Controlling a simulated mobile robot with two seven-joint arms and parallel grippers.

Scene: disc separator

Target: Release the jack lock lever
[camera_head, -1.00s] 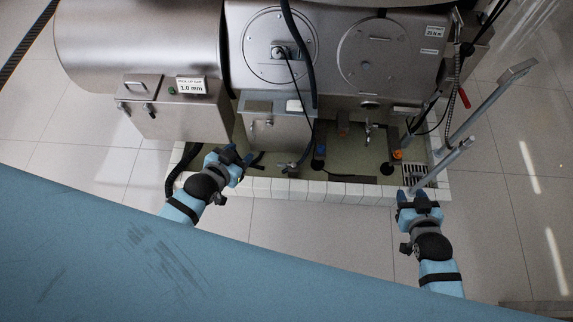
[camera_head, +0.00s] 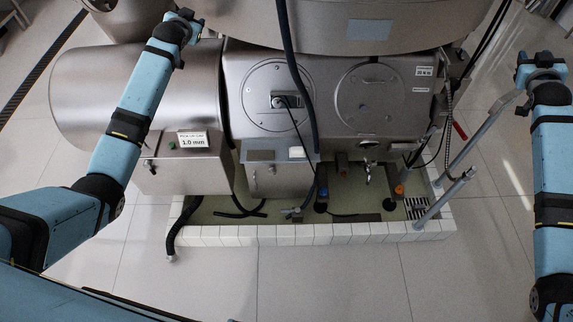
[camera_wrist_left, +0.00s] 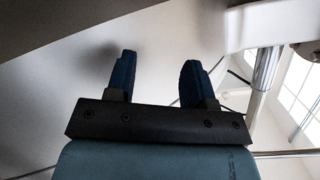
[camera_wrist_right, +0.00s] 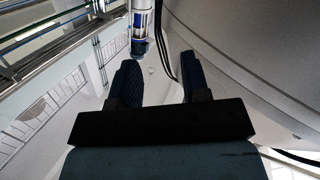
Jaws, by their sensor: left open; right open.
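I cannot tell for sure which part is the jack lock lever. In the head view, a long grey metal lever (camera_head: 478,138) slants up to the right beside the machine; its top end lies near my right gripper and is partly hidden by it. A shorter grey bar (camera_head: 445,198) slants below it. A small red handle (camera_head: 460,130) sits behind the long lever. My right gripper (camera_head: 541,57) is raised at the right, open, with nothing between its fingers (camera_wrist_right: 157,85). My left gripper (camera_head: 187,16) is raised at the upper left, open and empty, above the steel drum; its fingers also show in the left wrist view (camera_wrist_left: 160,80).
The steel separator machine (camera_head: 330,70) fills the middle, with hanging black hoses (camera_head: 291,60). A white tiled curb (camera_head: 300,235) surrounds its shallow basin, with valves inside. The tiled floor (camera_head: 330,280) in front is clear.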

